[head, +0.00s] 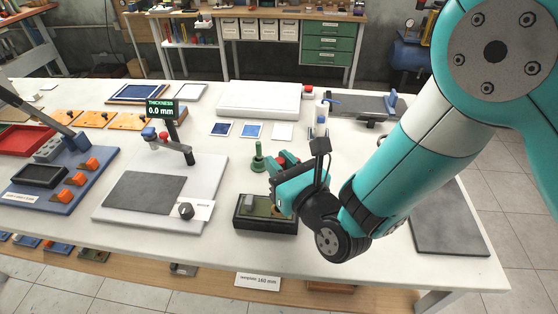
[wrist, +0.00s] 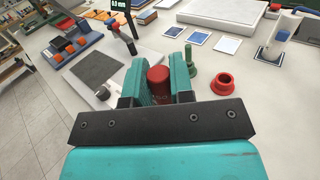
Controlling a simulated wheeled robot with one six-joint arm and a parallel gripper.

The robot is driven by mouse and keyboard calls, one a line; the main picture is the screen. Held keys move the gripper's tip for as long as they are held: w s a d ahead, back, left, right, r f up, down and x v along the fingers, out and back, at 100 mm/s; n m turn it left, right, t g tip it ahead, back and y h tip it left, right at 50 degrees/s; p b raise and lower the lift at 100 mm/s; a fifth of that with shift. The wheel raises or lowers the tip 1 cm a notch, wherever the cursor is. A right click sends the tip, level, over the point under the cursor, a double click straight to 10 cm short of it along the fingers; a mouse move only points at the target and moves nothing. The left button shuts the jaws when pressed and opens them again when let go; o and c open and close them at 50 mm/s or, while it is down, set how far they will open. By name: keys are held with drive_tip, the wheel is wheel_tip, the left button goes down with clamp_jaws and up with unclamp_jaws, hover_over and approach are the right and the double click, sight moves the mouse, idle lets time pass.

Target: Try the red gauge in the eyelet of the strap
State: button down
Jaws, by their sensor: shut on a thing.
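My gripper (wrist: 160,82) is shut on the red gauge (wrist: 158,76), whose rounded red end shows between the two teal fingers in the wrist view. In the head view my gripper (head: 282,190) is over a dark tray (head: 262,226) near the table's front. An olive-green surface shows in the tray; my gripper hides part of it. I cannot make out the strap's eyelet, or whether the gauge touches anything. A green gauge (head: 258,157) stands upright just behind the tray; it also shows in the wrist view (wrist: 190,58).
A red ring-shaped holder (wrist: 222,83) stands right of the green gauge in the wrist view. A thickness gauge stand (head: 218,168) with a display reading 0.0 mm is to the left. Blue and white cards (head: 252,131) lie behind.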

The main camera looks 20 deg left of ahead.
drive_tip(key=shift+f+b, duration=1.65)
drive_tip(key=shift+f, duration=1.05)
drive_tip(key=shift+f+b, duration=0.5)
drive_tip(key=shift+b, duration=0.4)
drive_tip(key=shift+b, duration=0.85)
drive_tip(key=shift+f+b, duration=1.55)
drive_tip(key=shift+b, duration=0.5)
idle(1.5)
